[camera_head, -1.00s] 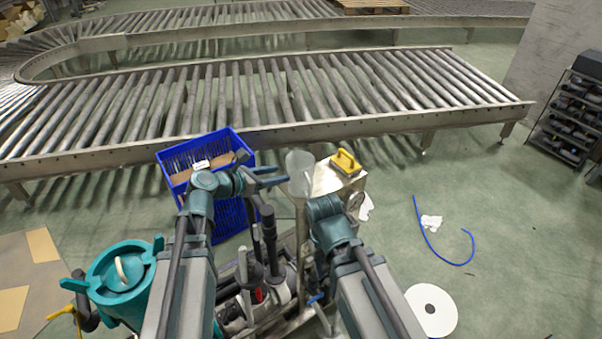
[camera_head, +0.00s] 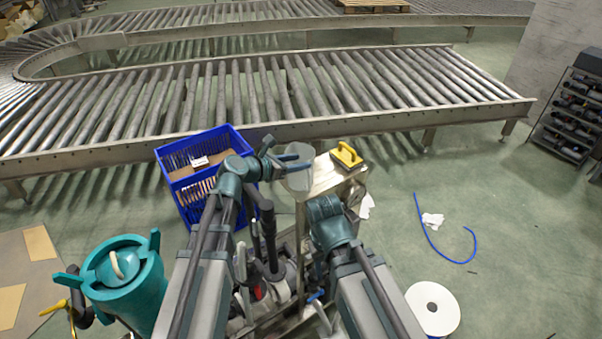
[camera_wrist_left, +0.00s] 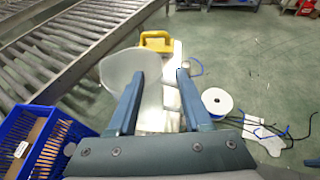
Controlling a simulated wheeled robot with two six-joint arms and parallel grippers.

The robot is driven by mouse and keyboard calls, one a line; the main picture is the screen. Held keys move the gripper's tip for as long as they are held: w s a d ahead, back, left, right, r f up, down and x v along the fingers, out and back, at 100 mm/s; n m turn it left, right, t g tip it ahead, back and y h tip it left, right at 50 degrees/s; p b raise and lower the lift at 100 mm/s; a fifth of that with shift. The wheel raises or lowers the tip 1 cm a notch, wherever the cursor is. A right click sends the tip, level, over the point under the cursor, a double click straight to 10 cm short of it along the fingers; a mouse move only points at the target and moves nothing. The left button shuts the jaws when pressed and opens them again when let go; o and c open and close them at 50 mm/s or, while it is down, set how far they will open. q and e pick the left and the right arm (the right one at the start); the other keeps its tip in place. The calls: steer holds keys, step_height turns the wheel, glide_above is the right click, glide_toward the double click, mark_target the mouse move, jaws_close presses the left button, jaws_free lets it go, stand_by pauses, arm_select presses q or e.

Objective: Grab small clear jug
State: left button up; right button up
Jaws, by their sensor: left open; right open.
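The small clear jug (camera_head: 298,181) is a pale, translucent vessel at the left end of a small metal stand (camera_head: 328,178). My left gripper (camera_head: 292,162) is open at the jug, its blue fingers over the jug's upper part. In the left wrist view the jug (camera_wrist_left: 118,68) lies behind and left of the left finger, with its right part showing between the open fingers of the left gripper (camera_wrist_left: 160,74). I cannot tell whether the fingers touch it. My right gripper (camera_head: 316,298) is low and mostly hidden by the right arm, away from the jug.
A yellow-handled tool (camera_head: 346,155) lies on the stand right of the jug. A blue crate (camera_head: 190,187) stands left of it. A roller conveyor (camera_head: 300,129) runs behind. A teal container (camera_head: 125,275) is at front left. The floor to the right holds a white roll (camera_head: 450,310) and blue hose (camera_head: 423,222).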

mark_target(313, 158)
arm_select(q)
steer(key=b+x, duration=0.2)
steer(key=x, duration=0.3)
steer(key=shift+w+a+f, duration=0.15)
steer(key=shift+w, duration=0.1)
steer(key=shift+s, duration=0.1)
jaws_close()
stand_by(1.0)
